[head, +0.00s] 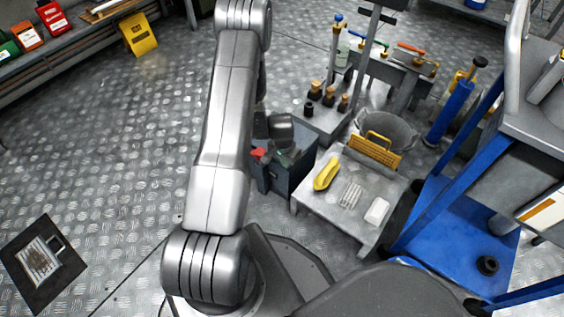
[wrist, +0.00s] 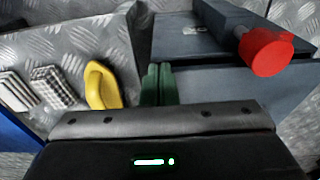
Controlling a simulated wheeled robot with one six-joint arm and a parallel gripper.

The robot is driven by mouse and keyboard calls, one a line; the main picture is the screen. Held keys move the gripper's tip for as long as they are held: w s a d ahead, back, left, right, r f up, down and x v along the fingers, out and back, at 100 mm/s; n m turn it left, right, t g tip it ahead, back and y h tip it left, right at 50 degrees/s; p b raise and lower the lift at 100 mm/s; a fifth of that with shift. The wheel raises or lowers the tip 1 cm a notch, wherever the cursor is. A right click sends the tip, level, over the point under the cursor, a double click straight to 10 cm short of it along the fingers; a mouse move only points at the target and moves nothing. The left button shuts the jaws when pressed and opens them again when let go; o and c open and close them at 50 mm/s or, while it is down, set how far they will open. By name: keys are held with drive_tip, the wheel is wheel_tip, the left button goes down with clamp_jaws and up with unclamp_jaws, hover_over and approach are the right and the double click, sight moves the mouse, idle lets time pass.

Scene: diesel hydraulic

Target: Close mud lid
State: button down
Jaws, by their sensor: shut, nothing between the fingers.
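A dark blue-grey box (head: 294,175) stands on the floor left of the low metal bench in the head view. A red knob (wrist: 265,52) on a dark arm lies over the box's top in the wrist view; red also shows beside my arm in the head view (head: 258,153). My gripper (wrist: 157,70) has green fingers pressed together, empty, over the box's edge nearest the bench. Whether the fingers touch the box I cannot tell. No part is plainly identifiable as the mud lid, and my arm hides part of the box in the head view.
A blue frame stands right. Floor at left is mostly clear.

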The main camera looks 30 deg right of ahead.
drive_tip(key=f, duration=0.1)
drive_tip(key=f+b, duration=0.1)
drive_tip(key=b, duration=0.1)
drive_tip(key=shift+s+a+f, duration=0.2)
drive_tip(key=shift+a+f, duration=0.05)
drive_tip(key=shift+f, duration=0.15)
drive_tip(key=shift+a, duration=0.1)
drive_tip(key=s+a+r+p, duration=0.2)
drive_tip(key=a+r+p, duration=0.2)
drive_tip(key=r, duration=0.9)
drive_tip(key=shift+a, duration=0.3)
drive_tip(key=shift+w+d+f, duration=0.1)
drive_tip(key=shift+f, duration=0.05)
